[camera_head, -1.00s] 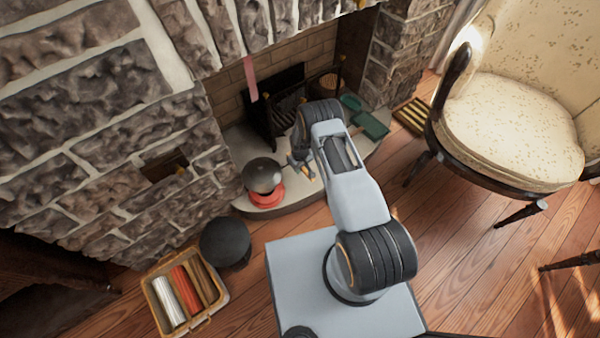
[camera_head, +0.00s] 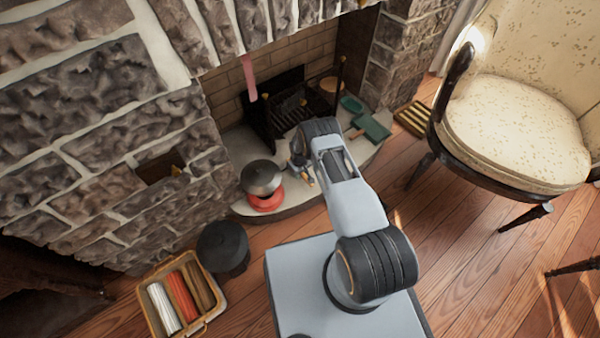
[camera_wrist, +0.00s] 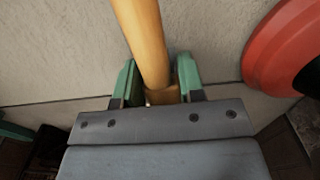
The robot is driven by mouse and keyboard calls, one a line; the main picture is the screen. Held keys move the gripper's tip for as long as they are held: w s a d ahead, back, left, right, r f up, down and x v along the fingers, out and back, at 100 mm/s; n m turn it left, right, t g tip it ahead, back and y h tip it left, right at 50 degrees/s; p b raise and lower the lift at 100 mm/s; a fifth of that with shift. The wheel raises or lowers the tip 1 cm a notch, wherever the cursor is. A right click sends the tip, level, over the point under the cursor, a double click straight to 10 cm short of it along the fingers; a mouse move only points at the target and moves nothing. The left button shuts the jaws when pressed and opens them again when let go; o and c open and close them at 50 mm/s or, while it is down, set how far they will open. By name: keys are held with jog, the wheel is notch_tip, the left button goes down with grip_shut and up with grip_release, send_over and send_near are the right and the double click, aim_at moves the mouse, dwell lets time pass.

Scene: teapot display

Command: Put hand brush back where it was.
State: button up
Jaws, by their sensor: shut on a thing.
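My gripper (camera_wrist: 157,88) is shut on a round, light wooden handle (camera_wrist: 142,38), seen close up between its green fingertips. The handle looks to be that of the hand brush; no bristles show. In the head view my gripper (camera_head: 299,171) is over the pale stone hearth (camera_head: 322,203), just right of a dark metal pot (camera_head: 262,178) on a red base (camera_head: 266,201). A bit of the wooden handle (camera_head: 309,181) shows beside my gripper there. I cannot tell whether the brush touches the hearth.
A green dustpan-like piece (camera_head: 373,128) lies at the hearth's right. The fireplace grate (camera_head: 288,108) stands behind. The red base (camera_wrist: 290,45) is close on the right in the wrist view. A dark bucket (camera_head: 223,248) and yellow basket (camera_head: 208,310) stand left; an armchair (camera_head: 510,130) stands right.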

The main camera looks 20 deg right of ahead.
jog(key=shift+f, duration=0.2)
jog(key=o, duration=0.8)
jog(key=shift+r, duration=0.1)
notch_tip(320, 180, up, 12)
jog(key=p, duration=0.4)
jog(key=shift+r+p, duration=0.15)
jog(key=shift+p, duration=0.2)
